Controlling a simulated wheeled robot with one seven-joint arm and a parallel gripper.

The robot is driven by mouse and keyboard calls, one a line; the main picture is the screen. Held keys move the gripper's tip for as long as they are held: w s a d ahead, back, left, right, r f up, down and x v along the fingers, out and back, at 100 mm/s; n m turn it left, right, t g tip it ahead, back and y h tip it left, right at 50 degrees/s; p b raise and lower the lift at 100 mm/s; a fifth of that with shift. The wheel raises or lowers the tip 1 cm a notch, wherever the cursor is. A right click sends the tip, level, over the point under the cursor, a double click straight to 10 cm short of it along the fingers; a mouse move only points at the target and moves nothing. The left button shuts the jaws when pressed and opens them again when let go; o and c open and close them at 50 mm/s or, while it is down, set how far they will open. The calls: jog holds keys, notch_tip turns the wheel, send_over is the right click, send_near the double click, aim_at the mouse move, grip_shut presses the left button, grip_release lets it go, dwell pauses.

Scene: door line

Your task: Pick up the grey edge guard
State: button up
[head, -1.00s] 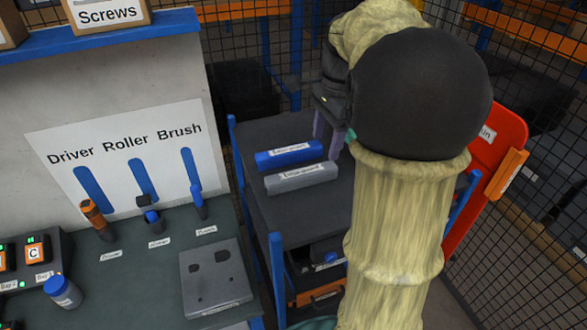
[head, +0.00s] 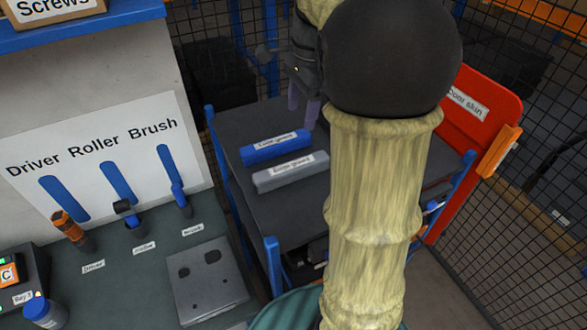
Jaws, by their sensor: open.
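The grey edge guard (head: 290,172) is a long bar with a white label. It lies on the dark top of a blue-posted cart (head: 290,215), in front of a similar blue edge guard (head: 275,147). My gripper (head: 303,112) is open, with two purple fingers pointing down near the right end of the blue guard. It is behind the grey guard and apart from it, with nothing seen between the fingers. My arm's dark round joint and pale sleeve hide the cart's right part.
A green bench (head: 145,290) at left holds a driver (head: 70,228), roller (head: 130,216), brush (head: 180,200) and grey plate (head: 207,282). A red door skin panel (head: 465,125) stands right of the cart. Mesh fencing runs behind. The cart top before the grey guard is clear.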

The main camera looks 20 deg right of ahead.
jog(key=p, duration=0.3)
send_near(292, 165)
jog(key=f, duration=0.5)
jog(key=shift+s+a, duration=0.1)
jog(key=shift+a, duration=0.25)
jog(key=shift+f, duration=0.1)
jog(key=f, duration=0.1)
jog(key=f+p, duration=0.1)
jog(key=f, duration=0.1)
jog(key=f+p, duration=0.1)
jog(key=f, duration=0.1)
jog(key=shift+a, duration=0.3)
jog(key=shift+c, duration=0.4)
jog(key=c, duration=1)
